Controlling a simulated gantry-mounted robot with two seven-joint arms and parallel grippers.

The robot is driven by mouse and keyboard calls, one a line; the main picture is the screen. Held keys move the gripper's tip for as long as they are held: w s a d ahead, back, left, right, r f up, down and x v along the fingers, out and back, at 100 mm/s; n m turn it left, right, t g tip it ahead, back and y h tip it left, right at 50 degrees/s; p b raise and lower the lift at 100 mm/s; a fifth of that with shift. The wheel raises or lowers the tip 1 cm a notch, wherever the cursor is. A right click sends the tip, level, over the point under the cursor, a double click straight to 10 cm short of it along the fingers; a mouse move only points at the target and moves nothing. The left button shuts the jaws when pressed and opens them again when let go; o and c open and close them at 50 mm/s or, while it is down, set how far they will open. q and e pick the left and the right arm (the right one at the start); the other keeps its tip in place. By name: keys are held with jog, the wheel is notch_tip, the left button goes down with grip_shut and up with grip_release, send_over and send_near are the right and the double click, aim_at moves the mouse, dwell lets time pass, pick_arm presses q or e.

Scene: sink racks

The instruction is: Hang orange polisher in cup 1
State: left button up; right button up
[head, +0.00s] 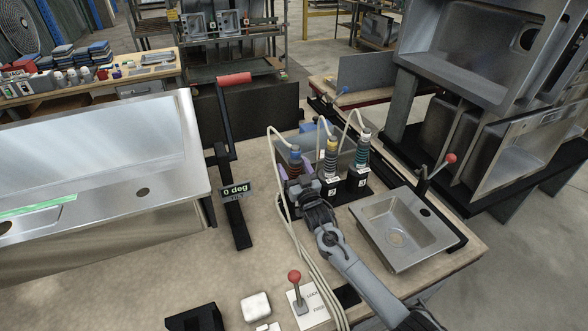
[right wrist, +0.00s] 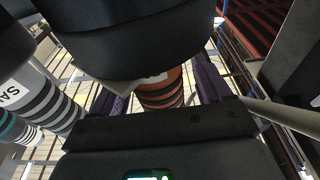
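The orange polisher (head: 295,157) stands upright at the left of a row of three tools, with a pale hose from its top. Its orange ribbed body shows in the right wrist view (right wrist: 161,88). My right gripper (head: 296,174) is around it, one purple finger on each side. In the right wrist view the fingers (right wrist: 161,97) look open, with gaps beside the body. Cup 1 is mostly hidden behind my gripper; I cannot tell whether the polisher's lower end is in it. My left gripper is not in view.
A yellow-topped polisher (head: 331,158) and a green-topped one (head: 362,150) stand in black cups just right. A small steel sink (head: 402,228) is at right, a large one (head: 100,160) at left. A red-knobbed lever (head: 295,282) and hoses lie in front.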

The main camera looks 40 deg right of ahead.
jog(key=shift+f, duration=0.25)
jog(key=shift+s+a+p, duration=0.15)
jog(key=shift+s+p, duration=0.25)
jog(key=shift+p, duration=0.1)
jog(key=p+v, duration=0.6)
jog(key=v, duration=0.4)
jog(key=shift+r, duration=0.2)
jog(key=shift+s, duration=0.1)
